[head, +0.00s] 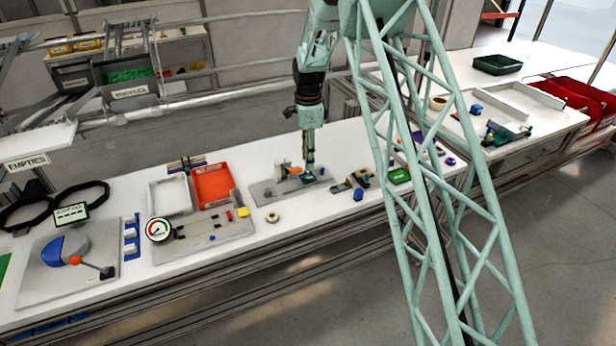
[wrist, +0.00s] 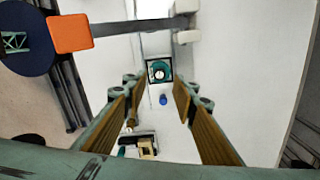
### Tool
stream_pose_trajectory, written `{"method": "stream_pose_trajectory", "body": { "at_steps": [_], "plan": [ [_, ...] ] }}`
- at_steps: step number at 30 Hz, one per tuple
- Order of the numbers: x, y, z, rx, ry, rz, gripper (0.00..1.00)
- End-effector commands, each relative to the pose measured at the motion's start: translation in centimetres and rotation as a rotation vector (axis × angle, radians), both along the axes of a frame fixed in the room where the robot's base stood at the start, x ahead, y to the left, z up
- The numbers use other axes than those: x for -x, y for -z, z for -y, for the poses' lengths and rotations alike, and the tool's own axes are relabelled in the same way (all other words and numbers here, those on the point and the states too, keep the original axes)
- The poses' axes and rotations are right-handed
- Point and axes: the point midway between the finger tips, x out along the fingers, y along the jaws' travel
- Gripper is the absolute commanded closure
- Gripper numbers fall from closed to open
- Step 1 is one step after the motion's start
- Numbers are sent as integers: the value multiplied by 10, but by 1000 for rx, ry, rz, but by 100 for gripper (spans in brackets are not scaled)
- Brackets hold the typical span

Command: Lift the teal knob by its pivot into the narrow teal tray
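My gripper (head: 309,172) points down over the grey plate (head: 262,194) near the middle of the bench. In the wrist view its two tan-padded fingers (wrist: 159,88) stand apart with nothing gripped between them. Beyond the fingertips a small teal piece with a white round top (wrist: 158,70) sits in a dark square outline; I take it for the teal knob, but its pivot is not clear. In the head view a bit of teal shows just under the fingertips. I cannot pick out the narrow teal tray for certain; a dark green tray (head: 497,64) stands on the far right bench.
A small blue cylinder (wrist: 163,99) stands close to the teal piece. An orange block (wrist: 72,33) is at the upper left of the wrist view. A red-orange tray (head: 212,187) and a gauge (head: 158,229) lie left; a tool-like part (head: 352,181) lies right.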

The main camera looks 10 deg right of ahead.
Motion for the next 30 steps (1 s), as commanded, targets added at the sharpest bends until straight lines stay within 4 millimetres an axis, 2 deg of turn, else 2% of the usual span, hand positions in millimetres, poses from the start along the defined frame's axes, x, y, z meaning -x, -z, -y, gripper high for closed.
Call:
{"method": "stream_pose_trajectory", "body": {
  "at_steps": [14,24,30],
  "plan": [
    [0,6,0,0,0,-2,74],
    [1,38,-2,0,0,-2,74],
    [1,52,-2,0,0,-1,74]
  ]
}}
